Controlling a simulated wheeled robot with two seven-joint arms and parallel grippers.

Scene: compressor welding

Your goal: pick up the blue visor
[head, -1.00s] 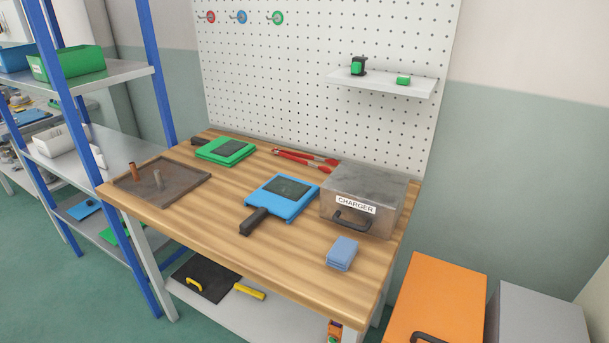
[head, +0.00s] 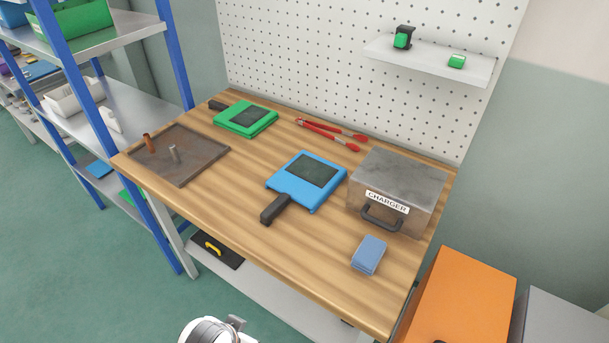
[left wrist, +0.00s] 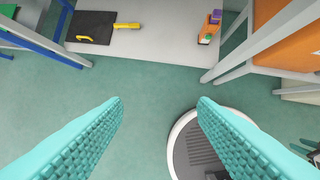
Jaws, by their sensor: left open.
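The blue visor (head: 307,179) lies flat on the wooden workbench (head: 240,222), with a dark window in its blue frame and a black handle pointing to the front left. My left gripper (left wrist: 160,105) is open and empty in the left wrist view, its two teal fingers wide apart over the green floor, away from the visor. The visor is not in the left wrist view. Part of my arm shows at the bottom of the head view, but no fingers show there.
A green visor (head: 246,118), red-handled pliers (head: 330,134), a metal charger box (head: 398,187), folded blue cloths (head: 369,254) and a brown tray (head: 188,166) surround the visor. A blue-posted shelf (head: 115,110) stands left. An orange box (head: 465,295) stands right of the bench.

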